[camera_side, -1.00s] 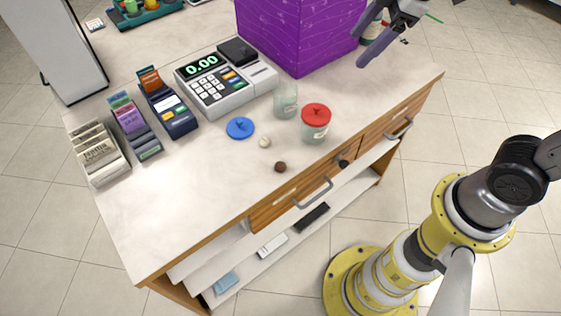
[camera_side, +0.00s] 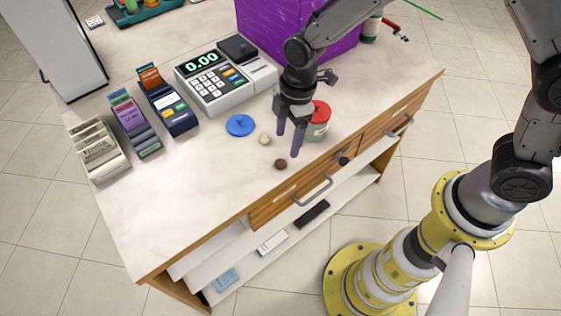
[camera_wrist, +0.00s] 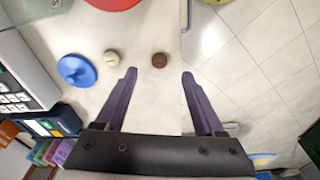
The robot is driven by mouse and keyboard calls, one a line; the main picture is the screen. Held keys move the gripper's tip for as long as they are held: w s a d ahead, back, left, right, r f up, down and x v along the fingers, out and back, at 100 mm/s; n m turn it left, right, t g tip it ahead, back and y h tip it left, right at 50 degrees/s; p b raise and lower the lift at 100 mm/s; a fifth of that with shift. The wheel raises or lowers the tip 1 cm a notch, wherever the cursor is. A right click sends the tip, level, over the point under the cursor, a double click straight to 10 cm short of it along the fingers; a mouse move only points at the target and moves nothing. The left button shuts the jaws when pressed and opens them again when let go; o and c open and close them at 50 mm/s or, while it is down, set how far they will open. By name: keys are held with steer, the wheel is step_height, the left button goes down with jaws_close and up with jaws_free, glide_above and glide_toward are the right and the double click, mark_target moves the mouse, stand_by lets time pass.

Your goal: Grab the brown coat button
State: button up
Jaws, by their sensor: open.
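The brown coat button (camera_side: 280,164) lies on the pale counter, near its front edge. In the wrist view the brown button (camera_wrist: 160,60) shows beyond the fingertips, between the lines of the two fingers. My gripper (camera_side: 289,152) is above the counter by the button, fingers pointing down. In the wrist view my gripper (camera_wrist: 160,74) has its two purple fingers wide apart with nothing between them. A cream button (camera_side: 265,139) lies a little behind the brown one; it is also left of it in the wrist view (camera_wrist: 111,58).
A red-lidded jar (camera_side: 319,121) stands close to the right of my gripper. A blue lid (camera_side: 240,125) lies to the left. A cash register (camera_side: 217,79), card terminal (camera_side: 168,110) and purple box (camera_side: 262,30) stand farther back. The counter's front left is clear.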

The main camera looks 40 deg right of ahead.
mark_target(281, 161)
steer(key=shift+w+a+f, duration=0.1)
steer(key=shift+a+f, duration=0.15)
steer(key=shift+f, duration=0.9)
steer(key=shift+a+f, duration=0.3)
steer(key=shift+f, duration=0.8)
steer(key=shift+w+a+f, duration=0.1)
steer(key=shift+a+f, duration=0.15)
steer(key=shift+f, duration=0.9)
jaws_close()
